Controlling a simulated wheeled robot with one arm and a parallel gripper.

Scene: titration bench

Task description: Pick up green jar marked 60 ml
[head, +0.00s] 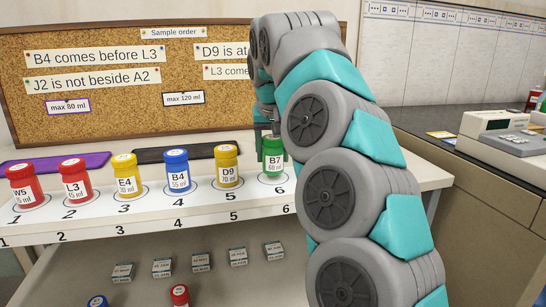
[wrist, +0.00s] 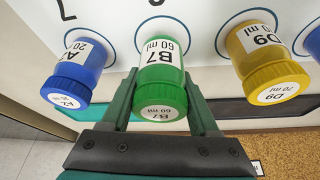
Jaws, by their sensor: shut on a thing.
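The green jar (head: 273,158) is labelled B7, 60 ml. It stands upright on the circle at place 6 of the white shelf (head: 120,222), as far as I can tell. It also shows in the wrist view (wrist: 160,72), upside down, with its green cap towards me. My gripper (head: 271,140) is at the jar from behind and above, shut on it. In the wrist view my gripper (wrist: 160,98) has one dark green finger on each side of the jar. The exact contact is partly hidden by the cap.
A yellow D9 jar (head: 227,166) stands left of it at place 5. In the wrist view a blue A2 jar (wrist: 80,68) stands on the other side, hidden by my arm in the head view. Further jars fill places 1 to 4. A corkboard (head: 120,110) rises behind.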

